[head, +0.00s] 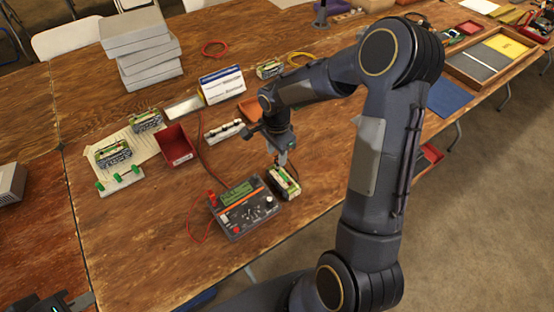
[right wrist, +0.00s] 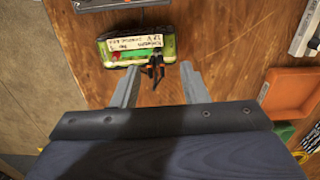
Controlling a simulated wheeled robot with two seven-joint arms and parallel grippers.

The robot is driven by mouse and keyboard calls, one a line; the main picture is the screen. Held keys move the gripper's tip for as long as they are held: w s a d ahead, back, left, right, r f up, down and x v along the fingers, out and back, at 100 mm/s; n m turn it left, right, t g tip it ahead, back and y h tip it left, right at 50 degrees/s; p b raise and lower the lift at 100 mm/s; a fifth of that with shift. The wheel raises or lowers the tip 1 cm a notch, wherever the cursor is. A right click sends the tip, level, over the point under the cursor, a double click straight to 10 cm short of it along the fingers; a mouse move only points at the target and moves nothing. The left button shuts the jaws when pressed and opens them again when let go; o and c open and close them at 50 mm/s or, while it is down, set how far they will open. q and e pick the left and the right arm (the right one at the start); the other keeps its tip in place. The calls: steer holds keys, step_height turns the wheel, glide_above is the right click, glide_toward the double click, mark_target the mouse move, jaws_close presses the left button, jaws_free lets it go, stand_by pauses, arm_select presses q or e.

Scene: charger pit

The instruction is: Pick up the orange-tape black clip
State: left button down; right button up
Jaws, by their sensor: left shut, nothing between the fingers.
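The black clip with orange tape (right wrist: 155,66) is at the edge of a green battery pack (right wrist: 138,46) with a white label in the right wrist view. The battery pack also shows in the head view (head: 285,183), just right of the charger (head: 243,207). My right gripper (right wrist: 160,70) is open, its fingers on either side of the clip. I cannot tell whether they touch it. In the head view the right gripper (head: 283,157) points down at the pack, and the clip is too small to make out. My left gripper (head: 62,304) is shut and empty at the bottom left corner.
A red bin (head: 177,147), more battery packs (head: 113,152) and a white power strip (head: 224,130) lie behind the charger. Grey boxes (head: 140,45) are stacked at the back. Red cables run beside the charger. The table's front left is clear.

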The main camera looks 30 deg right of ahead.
mark_target(277, 157)
steer(key=shift+s+f, duration=0.15)
steer(key=shift+f, duration=1.8)
steer(key=c, duration=0.9)
steer(key=shift+o, duration=0.2)
steer(key=shift+r, duration=0.1)
steer(key=shift+r, duration=0.25)
step_height(277, 157, up, 2)
steer(key=s+a+r+b, duration=0.2)
steer(key=s+a+r, duration=0.4)
steer(key=s+r, duration=0.4)
steer(key=shift+s+a+r, duration=0.2)
steer(key=shift+s+a, duration=0.05)
steer(key=shift+s, duration=1)
